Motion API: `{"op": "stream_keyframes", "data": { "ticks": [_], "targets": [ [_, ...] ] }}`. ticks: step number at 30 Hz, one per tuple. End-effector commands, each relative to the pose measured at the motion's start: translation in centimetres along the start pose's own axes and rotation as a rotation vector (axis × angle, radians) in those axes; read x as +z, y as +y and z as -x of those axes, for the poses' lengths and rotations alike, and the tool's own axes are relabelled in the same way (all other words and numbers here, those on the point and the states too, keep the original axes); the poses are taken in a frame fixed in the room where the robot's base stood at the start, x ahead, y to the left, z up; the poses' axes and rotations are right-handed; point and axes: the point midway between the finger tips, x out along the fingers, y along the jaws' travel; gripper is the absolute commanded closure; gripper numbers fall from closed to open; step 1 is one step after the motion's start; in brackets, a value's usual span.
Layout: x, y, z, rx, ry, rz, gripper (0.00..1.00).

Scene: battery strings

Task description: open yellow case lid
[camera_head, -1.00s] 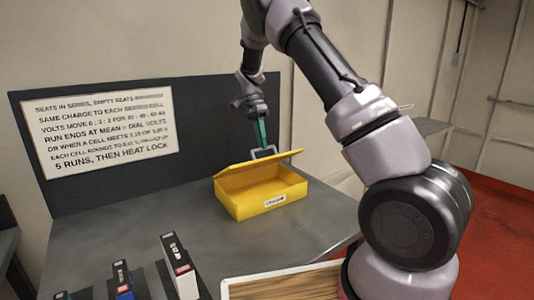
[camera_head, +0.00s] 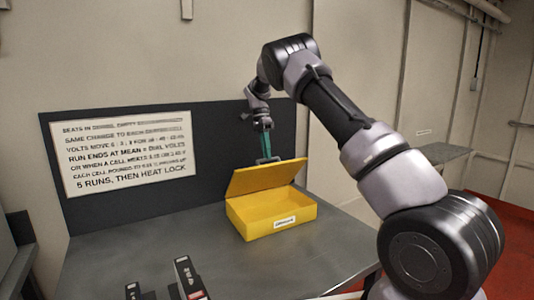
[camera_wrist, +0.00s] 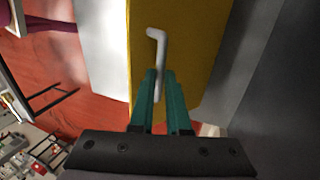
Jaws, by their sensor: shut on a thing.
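The yellow case (camera_head: 272,214) stands on the grey bench with a white label on its front. Its yellow lid (camera_head: 268,177) is hinged up at a slant, partly open, and the inside shows. My gripper (camera_head: 265,152) is at the upper edge of the lid, with its green fingers pointing down. In the wrist view, the green fingers (camera_wrist: 161,82) are shut on a pale grey handle (camera_wrist: 158,50) that stands out from the yellow lid surface. The far side of the lid is hidden in the head view.
A dark panel with a white text sign (camera_head: 122,152) stands behind the bench (camera_head: 150,240). Black battery cells (camera_head: 188,278) stand at the front. The bench left of the case is clear. My arm crosses above the right side.

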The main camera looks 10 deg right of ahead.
Motion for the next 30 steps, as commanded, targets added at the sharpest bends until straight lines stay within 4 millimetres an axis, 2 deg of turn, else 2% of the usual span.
{"op": "stream_keyframes", "data": {
  "ticks": [24,25,26,27,30],
  "targets": [
    [0.06,0.02,0.05,-0.001,-0.001,0.0,1.0],
    [0.06,0.02,0.05,-0.001,-0.001,0.0,0.74],
    [0.06,0.02,0.05,-0.001,-0.001,0.0,0.63],
    [0.06,0.02,0.04,-0.001,-0.001,0.0,0.55],
    [0.05,0.02,0.04,-0.001,-0.001,0.0,0.55]
  ]
}}
